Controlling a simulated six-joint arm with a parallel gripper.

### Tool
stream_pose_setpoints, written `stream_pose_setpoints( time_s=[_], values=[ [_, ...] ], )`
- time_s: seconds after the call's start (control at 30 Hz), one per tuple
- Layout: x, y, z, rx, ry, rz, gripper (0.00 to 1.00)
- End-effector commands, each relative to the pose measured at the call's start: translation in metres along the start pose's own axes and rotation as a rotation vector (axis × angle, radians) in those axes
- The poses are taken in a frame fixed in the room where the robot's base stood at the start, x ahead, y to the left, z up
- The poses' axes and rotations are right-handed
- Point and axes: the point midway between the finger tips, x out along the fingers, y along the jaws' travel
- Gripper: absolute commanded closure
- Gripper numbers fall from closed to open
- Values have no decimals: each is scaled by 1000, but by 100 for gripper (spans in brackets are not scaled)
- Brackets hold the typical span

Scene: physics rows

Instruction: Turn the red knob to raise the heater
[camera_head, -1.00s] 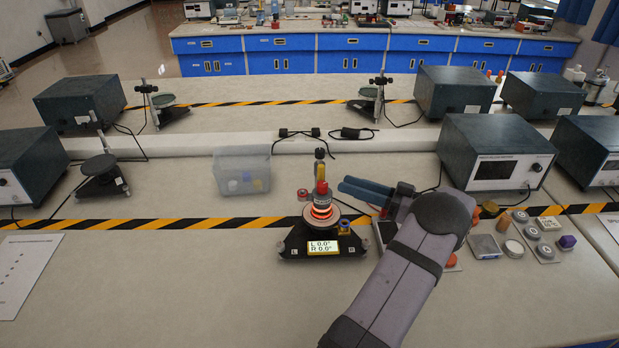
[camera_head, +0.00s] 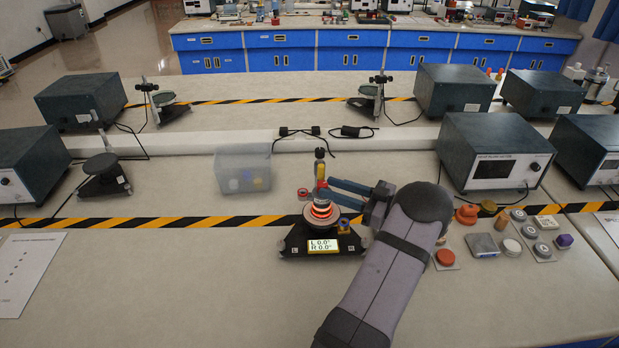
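The device stands at the middle front of the bench, with a black base and a lit yellow-white display (camera_head: 323,245) reading "L 0.0°, R 0.0°". A glowing orange-red heater ring (camera_head: 321,210) sits on its round plate. Above the ring is the small red knob (camera_head: 321,184), below a yellow part with a dark tip. My gripper (camera_head: 330,190) reaches in from the right, its two blue fingers pointing left with a gap between them. The fingertips are at the knob's right side. Whether they touch it, or one passes behind it, I cannot tell.
A clear plastic bin (camera_head: 243,170) stands behind left of the device. A dark instrument box (camera_head: 495,152) and several small weights and blocks (camera_head: 481,245) are to the right. A white sheet (camera_head: 25,270) lies at far left. The front bench is clear.

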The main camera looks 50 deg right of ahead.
Motion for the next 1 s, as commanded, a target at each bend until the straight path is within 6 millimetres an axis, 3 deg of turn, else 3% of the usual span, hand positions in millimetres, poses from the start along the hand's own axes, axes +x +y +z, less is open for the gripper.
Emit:
stream_pose_setpoints(
  time_s=[0.2, 0.4, 0.6, 0.9, 0.93, 1.0],
  values=[
    [38, -1, -3, 2, 0, -4, 69],
    [63, -1, -2, 2, 0, -3, 69],
    [74, 0, 0, 1, 0, 0, 69],
    [75, 0, 0, 1, 0, 0, 69],
    [75, 0, 0, 1, 0, 0, 72],
    [75, 0, 0, 1, 0, 0, 88]
  ],
)
